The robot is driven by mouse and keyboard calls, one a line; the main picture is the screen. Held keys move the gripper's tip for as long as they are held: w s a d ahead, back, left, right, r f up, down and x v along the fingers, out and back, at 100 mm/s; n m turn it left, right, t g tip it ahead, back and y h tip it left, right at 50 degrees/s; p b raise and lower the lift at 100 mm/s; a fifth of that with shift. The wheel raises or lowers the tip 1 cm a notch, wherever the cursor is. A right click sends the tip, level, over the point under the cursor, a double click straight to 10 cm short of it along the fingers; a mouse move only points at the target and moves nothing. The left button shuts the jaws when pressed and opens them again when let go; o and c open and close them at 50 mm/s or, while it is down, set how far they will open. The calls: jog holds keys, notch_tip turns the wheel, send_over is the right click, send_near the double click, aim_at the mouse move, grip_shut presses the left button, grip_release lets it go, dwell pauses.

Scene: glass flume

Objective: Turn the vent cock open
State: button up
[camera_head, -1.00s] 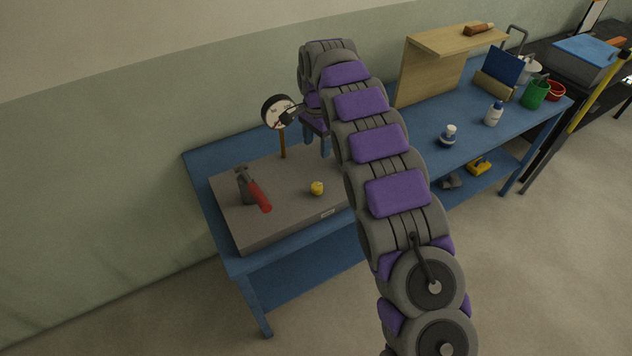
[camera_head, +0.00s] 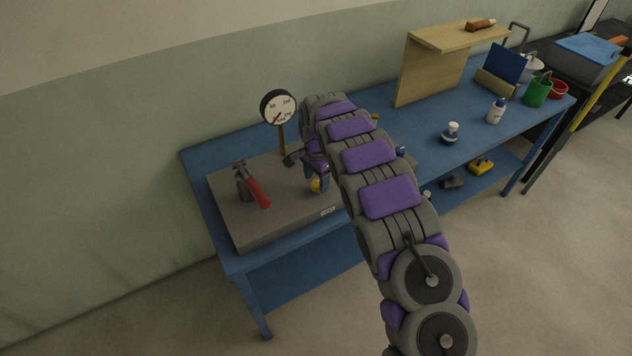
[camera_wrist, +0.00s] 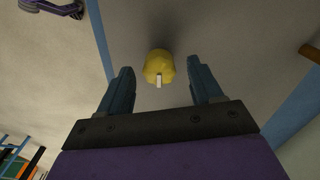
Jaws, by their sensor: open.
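The vent cock looks to be the small yellow knob (camera_head: 315,185) on the grey slab (camera_head: 280,218) on the blue bench. In the wrist view the yellow knob (camera_wrist: 158,66) has a short white mark on its near side. My gripper (camera_head: 318,180) is open, its blue fingers pointing down at the knob and partly hiding it in the head view. In the wrist view my gripper (camera_wrist: 163,78) has one finger on each side of the knob, with a gap on both sides. A lever with a red handle (camera_head: 257,193) stands at the slab's left.
A round dial gauge (camera_head: 278,107) on a brown stem rises behind the knob. The blue bench (camera_head: 205,160) runs along the wall. A wooden stand (camera_head: 430,75), white bottle (camera_head: 496,110) and green bucket (camera_head: 537,92) stand to the right.

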jog(key=shift+f, duration=0.5)
jog(key=c, duration=1)
